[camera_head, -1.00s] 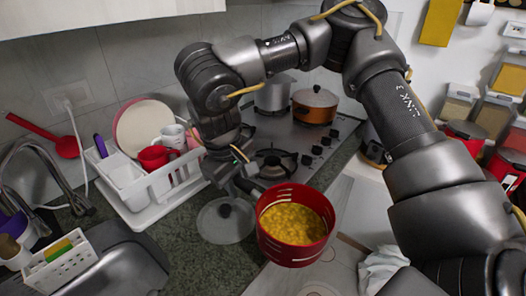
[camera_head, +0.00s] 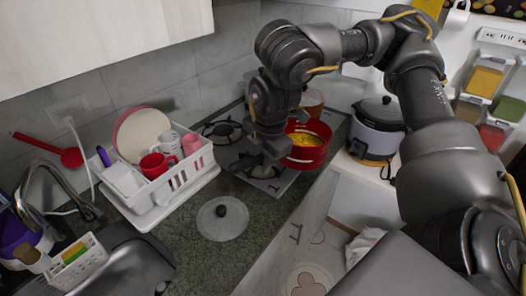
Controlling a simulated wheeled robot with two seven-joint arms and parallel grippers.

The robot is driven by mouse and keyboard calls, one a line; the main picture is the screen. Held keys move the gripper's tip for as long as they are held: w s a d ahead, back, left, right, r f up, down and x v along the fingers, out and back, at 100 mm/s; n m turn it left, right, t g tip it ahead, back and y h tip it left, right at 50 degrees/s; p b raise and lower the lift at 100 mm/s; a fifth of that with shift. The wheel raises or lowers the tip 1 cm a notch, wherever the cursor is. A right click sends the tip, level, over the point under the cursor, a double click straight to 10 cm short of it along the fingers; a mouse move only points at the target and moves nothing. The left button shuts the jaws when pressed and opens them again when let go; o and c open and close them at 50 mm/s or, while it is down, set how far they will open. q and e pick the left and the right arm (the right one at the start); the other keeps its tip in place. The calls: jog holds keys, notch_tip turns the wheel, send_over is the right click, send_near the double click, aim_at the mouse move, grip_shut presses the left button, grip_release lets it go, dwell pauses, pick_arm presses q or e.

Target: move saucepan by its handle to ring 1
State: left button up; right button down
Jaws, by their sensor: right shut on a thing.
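The red saucepan (camera_head: 318,155) holds yellow food and is at the right side of the stovetop (camera_head: 272,188). My right gripper (camera_head: 270,160) is on the saucepan's left side, shut on its handle, which is mostly hidden by the gripper. The pan looks roughly level; I cannot tell whether its base touches the stove. A burner ring (camera_head: 222,129) shows bare at the back left of the stove. Another burner ring (camera_head: 246,164) shows partly beside my gripper. No ring number is readable. My left gripper is not in view.
An orange pot (camera_head: 313,98) stands behind the saucepan, partly hidden by my arm. A rice cooker (camera_head: 379,128) stands to the right. A glass lid (camera_head: 222,218) lies on the counter in front. A white dish rack (camera_head: 160,200) stands to the left.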

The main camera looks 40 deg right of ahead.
jog(key=shift+s+d+r+n+p, duration=0.25)
jog(key=shift+d+r+n+p, duration=0.3)
jog(key=shift+n, duration=0.45)
jog(key=shift+a, duration=0.15)
